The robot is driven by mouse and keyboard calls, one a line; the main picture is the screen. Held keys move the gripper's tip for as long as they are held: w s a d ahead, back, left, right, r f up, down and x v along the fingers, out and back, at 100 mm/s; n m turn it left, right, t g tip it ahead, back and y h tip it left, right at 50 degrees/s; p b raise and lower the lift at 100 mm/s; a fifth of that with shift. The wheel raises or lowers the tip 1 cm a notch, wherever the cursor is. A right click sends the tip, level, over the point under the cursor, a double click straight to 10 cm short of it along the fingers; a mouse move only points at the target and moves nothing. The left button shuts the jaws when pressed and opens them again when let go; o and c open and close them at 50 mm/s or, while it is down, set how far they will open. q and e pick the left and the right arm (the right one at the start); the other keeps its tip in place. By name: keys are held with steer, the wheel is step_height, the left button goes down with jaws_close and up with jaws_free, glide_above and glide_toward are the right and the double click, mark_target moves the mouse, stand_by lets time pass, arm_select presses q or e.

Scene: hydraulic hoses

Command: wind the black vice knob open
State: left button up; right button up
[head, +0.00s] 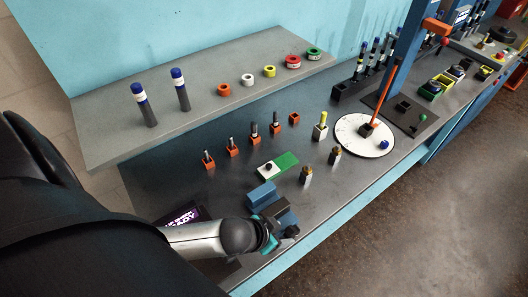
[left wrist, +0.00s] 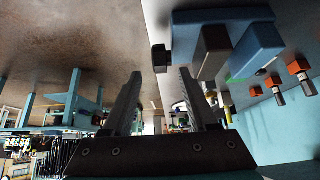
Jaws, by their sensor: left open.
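The blue vice (head: 262,194) stands near the front edge of the bench in the head view, with a dark block beside its blue part. Its black knob (head: 292,232) sticks out at the front, close to my left gripper (head: 270,238). In the left wrist view the vice (left wrist: 258,42) is at the upper right, and the black knob (left wrist: 160,58) shows just ahead of the fingertips. My left gripper (left wrist: 160,80) is open, a finger to each side of the knob's line. I see no contact with the knob. My right gripper is not in view.
A green and white block (head: 286,162) lies behind the vice. Brass-coloured fittings (head: 306,175) stand to its right, and orange-based fittings (head: 208,160) further back. A white round plate (head: 350,128) is at the right. A raised grey shelf (head: 200,112) runs along the back.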

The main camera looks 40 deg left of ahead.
arm_select(q)
steer(key=v, duration=0.9)
steer(key=shift+r, duration=0.25)
steer(key=shift+a+f, duration=0.1)
